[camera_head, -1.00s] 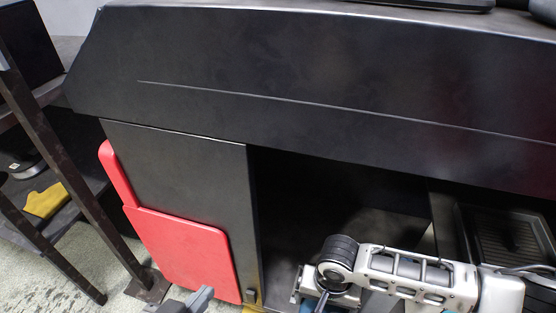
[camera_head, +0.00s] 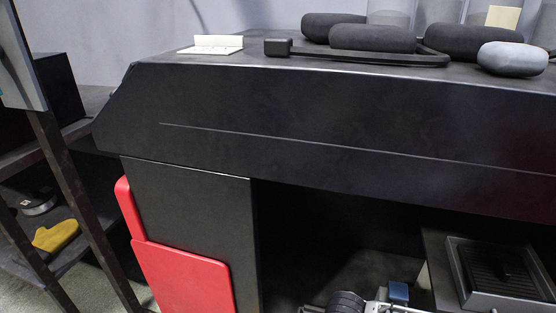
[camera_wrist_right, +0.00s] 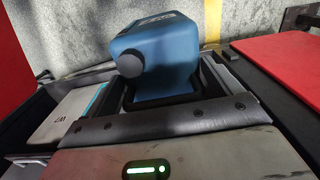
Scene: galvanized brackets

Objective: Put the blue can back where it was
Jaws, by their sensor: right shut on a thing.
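The blue can (camera_wrist_right: 155,60), with a round dark grey cap, sits between the dark fingers of my right gripper (camera_wrist_right: 165,95) in the right wrist view. The gripper is shut on it. In the head view, only part of my right arm shows at the bottom edge, in front of the dark opening under the counter. A small blue piece (camera_head: 398,292) shows beside the arm; I cannot tell whether it is the can. My left gripper is not in view.
The black counter (camera_head: 330,125) overhangs the open bay. A dark grooved tray (camera_head: 505,272) sits at the bay's right. A red board (camera_head: 185,280) leans at the left panel. Dark rounded objects (camera_head: 372,38) and a white folded piece (camera_head: 213,44) lie on top. A yellow mitt (camera_head: 55,236) is on the left rack.

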